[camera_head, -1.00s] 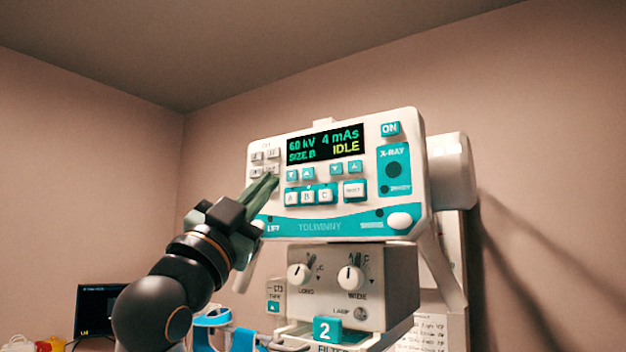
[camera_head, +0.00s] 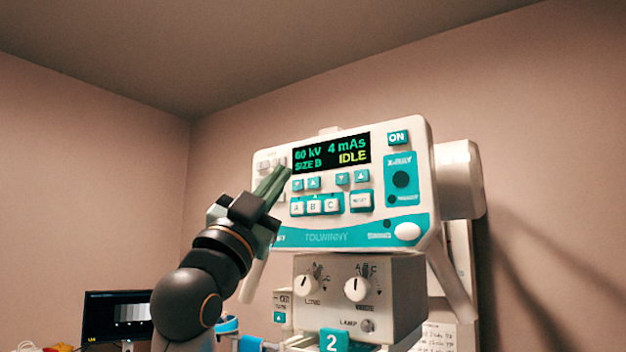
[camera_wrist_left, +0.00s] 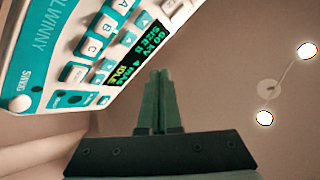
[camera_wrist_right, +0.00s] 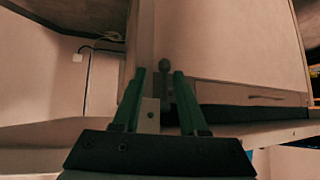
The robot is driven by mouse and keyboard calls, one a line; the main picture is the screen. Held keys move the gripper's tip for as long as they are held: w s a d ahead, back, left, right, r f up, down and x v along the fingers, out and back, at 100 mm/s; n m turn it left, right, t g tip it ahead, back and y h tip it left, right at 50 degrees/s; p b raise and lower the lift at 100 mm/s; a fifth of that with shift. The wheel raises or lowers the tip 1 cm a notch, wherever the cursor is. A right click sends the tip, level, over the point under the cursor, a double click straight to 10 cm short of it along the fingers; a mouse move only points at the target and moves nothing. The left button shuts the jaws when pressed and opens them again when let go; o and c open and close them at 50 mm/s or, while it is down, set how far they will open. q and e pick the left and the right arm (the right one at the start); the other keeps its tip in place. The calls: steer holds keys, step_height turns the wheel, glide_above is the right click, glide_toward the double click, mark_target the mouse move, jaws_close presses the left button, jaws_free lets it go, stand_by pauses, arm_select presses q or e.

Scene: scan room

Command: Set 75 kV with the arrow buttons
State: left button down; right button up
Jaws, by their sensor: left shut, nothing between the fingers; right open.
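The white and teal X-ray control panel (camera_head: 262,215) faces me in the head view. Its black display (camera_head: 331,152) reads 60 kV, 4 mAs, SIZE B and IDLE. Under the kV reading are a down arrow button (camera_head: 297,185) and an up arrow button (camera_head: 313,183). A second arrow pair (camera_head: 352,178) is under the mAs reading. My left gripper (camera_head: 285,172) is shut and empty, its tips just left of the display and above the kV arrows; contact cannot be told. The left wrist view also shows its shut fingers (camera_wrist_left: 158,75) beside the panel. My right gripper (camera_wrist_right: 160,75) is open and empty.
Below the panel is a box with two knobs (camera_head: 357,289) and a lamp switch. A monitor (camera_head: 118,318) stands at the lower left. The right wrist view shows a pale cabinet with a drawer (camera_wrist_right: 250,95), away from the panel.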

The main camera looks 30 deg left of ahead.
arm_select(q)
steer(key=shift+w+d, duration=0.2)
steer(key=shift+w, duration=2.2)
steer(key=shift+w, duration=0.1)
steer(key=shift+w, duration=0.3)
steer(key=shift+w, duration=0.4)
stand_by(0.6)
stand_by(0.4)
steer(key=shift+s, duration=0.85)
steer(key=s+b, duration=0.1)
steer(key=s, duration=0.4)
steer(key=shift+a+b, duration=0.2)
steer(key=shift+b, duration=0.15)
